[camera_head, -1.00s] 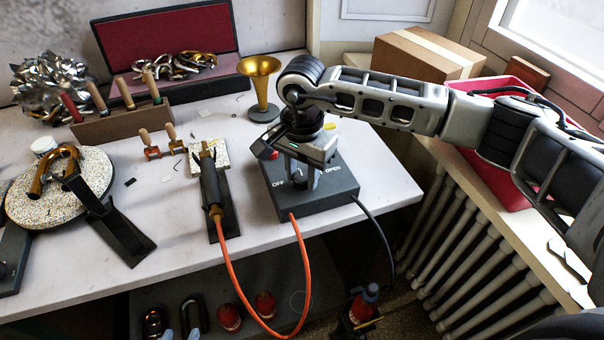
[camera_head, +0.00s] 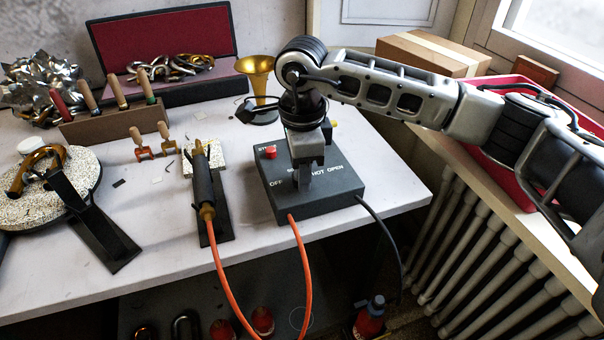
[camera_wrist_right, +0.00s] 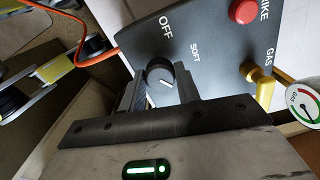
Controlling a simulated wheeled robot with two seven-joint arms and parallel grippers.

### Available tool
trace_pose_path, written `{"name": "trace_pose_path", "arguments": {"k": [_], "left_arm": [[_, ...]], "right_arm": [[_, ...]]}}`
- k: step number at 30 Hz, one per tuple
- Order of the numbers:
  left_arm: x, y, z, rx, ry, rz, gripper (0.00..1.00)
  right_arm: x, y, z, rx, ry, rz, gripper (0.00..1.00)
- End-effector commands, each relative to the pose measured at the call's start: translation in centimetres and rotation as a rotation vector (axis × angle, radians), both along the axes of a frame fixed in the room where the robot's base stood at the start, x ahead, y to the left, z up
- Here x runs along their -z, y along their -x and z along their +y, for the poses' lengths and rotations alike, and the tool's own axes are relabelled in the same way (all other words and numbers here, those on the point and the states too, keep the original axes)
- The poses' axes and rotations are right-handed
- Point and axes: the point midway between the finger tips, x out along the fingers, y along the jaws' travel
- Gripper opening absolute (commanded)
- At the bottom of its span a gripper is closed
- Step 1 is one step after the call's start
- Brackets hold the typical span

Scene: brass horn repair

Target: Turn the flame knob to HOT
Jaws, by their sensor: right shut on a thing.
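The dark grey control box (camera_head: 318,202) sits at the table's front right, with OFF, HOT and OPEN lettering and a red button (camera_head: 269,152) on top. My right gripper (camera_head: 304,186) points down onto the box top and hides the knob in the head view. In the right wrist view, the black flame knob (camera_wrist_right: 159,72) stands between the two fingers of my right gripper (camera_wrist_right: 160,90), which is shut on it. The knob's white mark points toward the lower right, away from OFF and SOFT. HOT is hidden in the wrist view. My left gripper is out of view.
A torch (camera_head: 204,190) lies on a stand left of the box, its orange hose (camera_head: 224,285) hanging over the table edge. A yellow gas valve (camera_wrist_right: 257,80) and a gauge (camera_wrist_right: 302,103) are beside the knob. A brass bell (camera_head: 257,85) stands behind.

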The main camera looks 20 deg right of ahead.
Motion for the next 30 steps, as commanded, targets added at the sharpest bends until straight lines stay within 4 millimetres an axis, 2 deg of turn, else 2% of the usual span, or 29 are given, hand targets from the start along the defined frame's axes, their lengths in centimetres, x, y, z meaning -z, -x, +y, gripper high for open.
{"name": "trace_pose_path", "arguments": {"k": [9,23,24,26,30], "left_arm": [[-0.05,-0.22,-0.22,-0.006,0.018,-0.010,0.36],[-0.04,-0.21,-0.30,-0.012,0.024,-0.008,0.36],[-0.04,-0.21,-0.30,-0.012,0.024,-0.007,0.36],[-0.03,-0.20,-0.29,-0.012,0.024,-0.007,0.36],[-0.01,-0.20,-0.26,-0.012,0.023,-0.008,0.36]], "right_arm": [[-0.12,-0.07,-0.02,0.101,0.000,-0.003,0.10],[-0.19,-0.08,-0.02,0.117,0.000,-0.003,0.10],[-0.20,-0.09,-0.02,0.117,0.000,-0.003,0.35],[-0.19,-0.09,-0.02,0.117,0.000,-0.003,0.52],[-0.13,-0.06,-0.02,0.115,0.000,-0.002,0.54]]}}
